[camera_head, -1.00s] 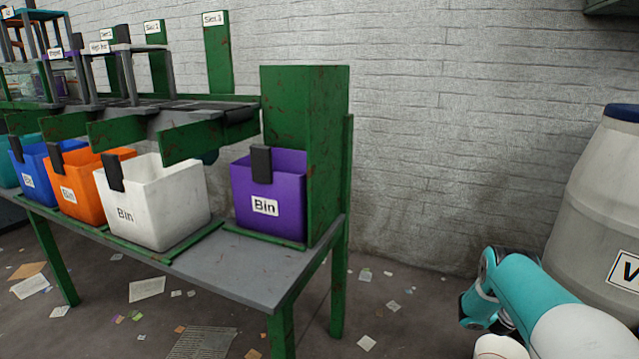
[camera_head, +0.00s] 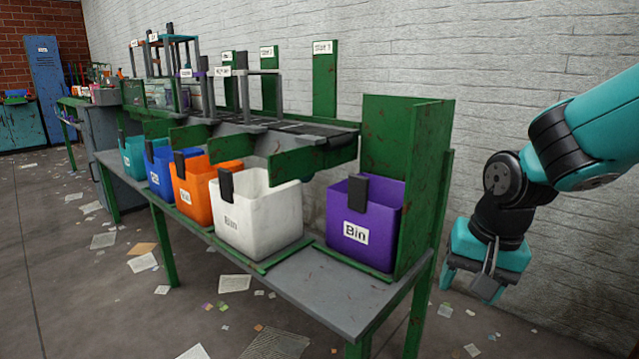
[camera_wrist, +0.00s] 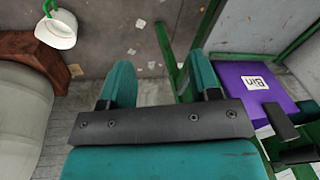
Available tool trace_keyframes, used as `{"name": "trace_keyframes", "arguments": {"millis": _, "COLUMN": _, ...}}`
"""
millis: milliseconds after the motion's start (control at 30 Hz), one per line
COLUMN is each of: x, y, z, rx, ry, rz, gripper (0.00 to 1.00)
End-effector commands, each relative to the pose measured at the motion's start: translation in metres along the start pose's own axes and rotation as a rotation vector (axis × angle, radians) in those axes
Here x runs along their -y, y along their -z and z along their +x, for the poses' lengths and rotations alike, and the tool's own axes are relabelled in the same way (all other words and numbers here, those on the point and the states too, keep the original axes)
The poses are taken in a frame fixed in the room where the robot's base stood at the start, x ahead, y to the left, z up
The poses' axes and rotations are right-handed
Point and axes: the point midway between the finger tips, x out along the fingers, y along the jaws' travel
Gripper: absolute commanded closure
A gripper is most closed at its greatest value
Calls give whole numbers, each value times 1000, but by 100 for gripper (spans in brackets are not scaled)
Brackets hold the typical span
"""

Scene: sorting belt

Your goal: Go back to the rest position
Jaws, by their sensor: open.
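My gripper (camera_head: 472,285) hangs at the right in the head view, at the end of my teal and black arm. It points down, to the right of the sorting table's end post and apart from it. In the wrist view its two teal fingers (camera_wrist: 160,88) stand apart with nothing between them. The purple bin (camera_head: 366,222) stands on the table's near end, left of the gripper; it also shows at the right of the wrist view (camera_wrist: 240,78).
White (camera_head: 256,215), orange, blue and teal bins line the grey table (camera_head: 330,285). A green end post (camera_head: 420,170) rises beside the gripper. The wrist view shows a pale barrel (camera_wrist: 22,120) and a white mug (camera_wrist: 58,30) at left. Papers litter the open floor.

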Motion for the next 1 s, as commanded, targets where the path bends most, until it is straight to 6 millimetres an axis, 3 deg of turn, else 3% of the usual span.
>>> {"name": "trace_keyframes", "arguments": {"millis": 33, "x": 11, "y": -28, "z": -16, "rx": 21, "ry": 41, "rz": -142, "gripper": 43}}
{"name": "trace_keyframes", "arguments": {"millis": 100, "x": 20, "y": -65, "z": -31, "rx": 55, "ry": 95, "rz": -336, "gripper": 43}}
{"name": "trace_keyframes", "arguments": {"millis": 400, "x": 25, "y": -200, "z": -75, "rx": 132, "ry": 300, "rz": -1034, "gripper": 43}}
{"name": "trace_keyframes", "arguments": {"millis": 767, "x": 43, "y": -182, "z": -178, "rx": 133, "ry": 291, "rz": -1008, "gripper": 43}}
{"name": "trace_keyframes", "arguments": {"millis": 1000, "x": 58, "y": -172, "z": -271, "rx": 132, "ry": 291, "rz": -1006, "gripper": 43}}
